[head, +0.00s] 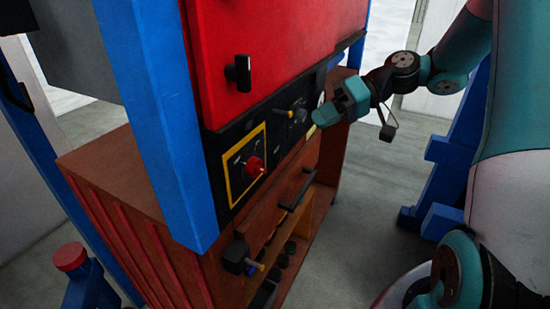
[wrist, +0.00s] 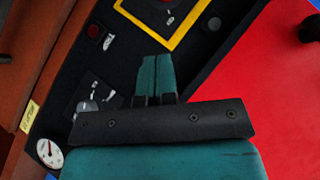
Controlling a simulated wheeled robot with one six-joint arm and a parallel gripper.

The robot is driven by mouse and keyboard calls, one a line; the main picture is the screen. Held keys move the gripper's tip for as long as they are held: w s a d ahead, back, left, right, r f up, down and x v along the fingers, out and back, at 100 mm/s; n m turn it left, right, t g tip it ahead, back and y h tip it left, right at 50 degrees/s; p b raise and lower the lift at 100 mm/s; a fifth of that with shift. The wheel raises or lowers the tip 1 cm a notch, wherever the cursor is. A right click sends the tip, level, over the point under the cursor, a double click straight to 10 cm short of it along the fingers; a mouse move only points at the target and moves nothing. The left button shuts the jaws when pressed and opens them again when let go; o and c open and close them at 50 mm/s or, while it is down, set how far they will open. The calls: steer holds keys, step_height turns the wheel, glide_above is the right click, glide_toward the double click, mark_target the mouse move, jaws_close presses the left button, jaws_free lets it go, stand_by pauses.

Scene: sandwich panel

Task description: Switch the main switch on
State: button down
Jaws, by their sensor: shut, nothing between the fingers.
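A red knob (head: 254,167) stands out from a yellow-framed square (head: 233,190) on the black control panel. I take it for the main switch; its label is not readable. A grey lever-like switch (head: 299,114) sits right of the frame; a grey knob (wrist: 88,107) shows in the wrist view. My gripper (head: 325,116) is at the panel's right end, apart from the red knob. Its fingers (wrist: 156,62) are shut and empty; contact with the panel cannot be told.
A red door (head: 270,40) with a black handle (head: 238,73) is above the panel. A blue post (head: 165,130) stands left of it. A wooden cabinet (head: 120,190) with handles is below.

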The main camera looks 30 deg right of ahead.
steer(key=shift+a, duration=0.1)
steer(key=p, duration=0.3)
glide_toward(261, 162)
steer(key=w+a, duration=0.3)
steer(key=f, duration=0.1)
steer(key=a+f+p, duration=0.2)
steer(key=shift+s+f, duration=0.2)
steer(key=shift+f, duration=0.1)
steer(key=shift+s+a+f, duration=0.2)
steer(key=shift+s+f, duration=0.05)
steer(key=shift+f, duration=0.25)
steer(key=shift+f+m+y+b, duration=0.25)
steer(key=shift+m+y+b, duration=0.15)
steer(key=shift+y+b, duration=0.1)
steer(key=shift+d+f+b, duration=0.1)
steer(key=shift+f+b, duration=0.15)
steer(key=shift+b, duration=0.25)
steer(key=shift+s+a+f+g+b, duration=0.15)
steer(key=shift+f+b, duration=0.55)
steer(key=shift+b, duration=0.95)
steer(key=shift+s+a+f+g+b, duration=0.2)
steer(key=shift+f+b, duration=0.45)
steer(key=shift+b, duration=0.95)
steer(key=shift+w+r, duration=0.15)
